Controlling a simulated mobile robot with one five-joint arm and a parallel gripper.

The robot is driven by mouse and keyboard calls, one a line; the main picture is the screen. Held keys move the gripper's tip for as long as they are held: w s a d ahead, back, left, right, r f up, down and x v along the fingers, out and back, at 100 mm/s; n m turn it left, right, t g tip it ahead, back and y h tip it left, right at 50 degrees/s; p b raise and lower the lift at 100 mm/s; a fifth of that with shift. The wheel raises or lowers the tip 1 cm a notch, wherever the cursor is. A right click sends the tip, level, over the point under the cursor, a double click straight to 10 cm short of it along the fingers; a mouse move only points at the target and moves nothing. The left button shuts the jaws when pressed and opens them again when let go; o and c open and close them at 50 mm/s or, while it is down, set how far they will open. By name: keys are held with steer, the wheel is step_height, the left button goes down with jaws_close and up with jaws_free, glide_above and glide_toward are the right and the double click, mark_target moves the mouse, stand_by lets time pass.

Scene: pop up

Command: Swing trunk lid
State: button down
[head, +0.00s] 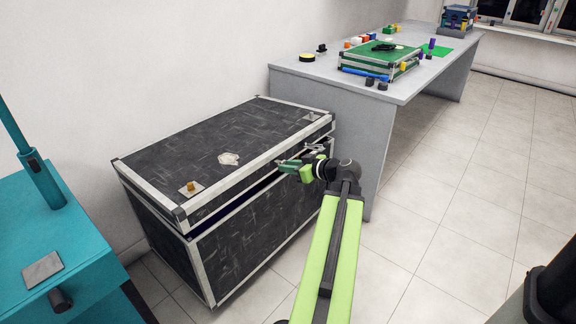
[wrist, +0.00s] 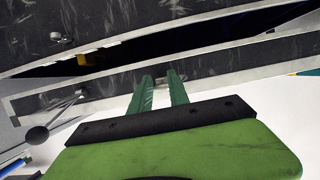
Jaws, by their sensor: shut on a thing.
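The trunk is a black scuffed case with silver metal edges, and its body (head: 250,245) stands on the floor in the head view. Its lid (head: 225,150) is slightly raised, with a narrow dark gap along the front. My green gripper (head: 281,164) is at the lid's front edge, toward the right end. In the wrist view my gripper's two green fingers (wrist: 166,78) are a little apart and reach the black and silver edge strip (wrist: 235,60) beside the dark gap (wrist: 170,48). The fingers are shut on the lid's edge; the exact contact is hard to see.
A grey table (head: 310,85) stands behind and right of the trunk, holding a green case (head: 380,55) and small items. A teal cabinet (head: 60,240) is at the left. A white wall is behind the trunk. Tiled floor (head: 450,210) is open at the right.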

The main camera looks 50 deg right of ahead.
steer(key=shift+s+f, duration=0.15)
steer(key=shift+f, duration=0.05)
steer(key=f+b, duration=0.4)
steer(key=shift+s, duration=0.25)
steer(key=c, duration=1.2)
jaws_free()
steer(key=shift+r, duration=0.1)
steer(key=shift+o, duration=0.2)
